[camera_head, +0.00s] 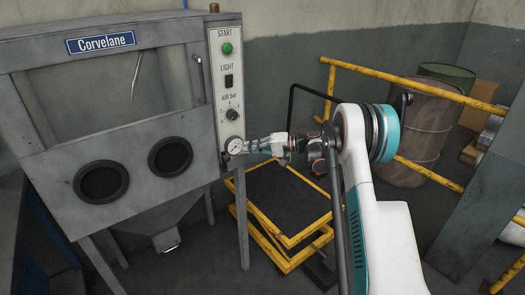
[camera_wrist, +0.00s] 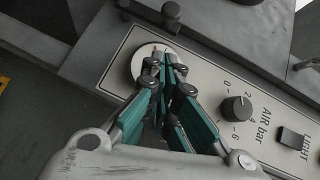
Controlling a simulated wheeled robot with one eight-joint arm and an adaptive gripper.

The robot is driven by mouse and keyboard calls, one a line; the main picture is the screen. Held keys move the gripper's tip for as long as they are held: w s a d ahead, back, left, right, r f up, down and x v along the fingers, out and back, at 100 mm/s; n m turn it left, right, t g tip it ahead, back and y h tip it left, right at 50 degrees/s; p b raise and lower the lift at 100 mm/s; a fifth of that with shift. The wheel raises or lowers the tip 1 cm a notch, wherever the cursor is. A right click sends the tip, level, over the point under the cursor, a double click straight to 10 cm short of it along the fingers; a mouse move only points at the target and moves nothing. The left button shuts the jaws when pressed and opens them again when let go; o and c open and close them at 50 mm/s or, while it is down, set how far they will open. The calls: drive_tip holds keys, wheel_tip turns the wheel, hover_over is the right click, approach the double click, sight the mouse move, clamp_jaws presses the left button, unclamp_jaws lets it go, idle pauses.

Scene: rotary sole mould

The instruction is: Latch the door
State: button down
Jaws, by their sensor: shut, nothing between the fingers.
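The door is the windowed front panel (camera_head: 120,122) of the grey cabinet, with an upright bar handle (camera_head: 199,78) at its right edge. It looks closed, but I cannot tell whether it is flush. My gripper (camera_head: 246,147) is at the lower end of the control panel, by the round gauge (camera_head: 235,145). In the wrist view my gripper (camera_wrist: 165,66) has its fingertips together in front of the gauge (camera_wrist: 143,62), with nothing between them. I cannot tell whether they touch it. A dark stubby knob (camera_wrist: 171,13), possibly the latch, stands beyond the panel edge.
The control panel holds the air dial (camera_head: 232,114), light switch (camera_head: 228,81) and green start button (camera_head: 227,48). Two glove ports (camera_head: 101,181) are in the cabinet front. A yellow-edged cart (camera_head: 285,205) stands below my arm. Yellow rails (camera_head: 410,85) and drums (camera_head: 425,130) are behind.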

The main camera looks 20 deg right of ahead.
sight(225, 154)
drive_tip(key=a, duration=0.1)
drive_tip(key=a+b, duration=0.1)
drive_tip(key=a, duration=0.1)
drive_tip(key=s+a+f, duration=0.1)
drive_tip(key=shift+a+f, duration=0.1)
drive_tip(key=shift+a, duration=0.1)
idle(0.3)
drive_tip(key=shift+a, duration=0.15)
drive_tip(key=shift+r+h, duration=0.2)
drive_tip(key=shift+h, duration=0.1)
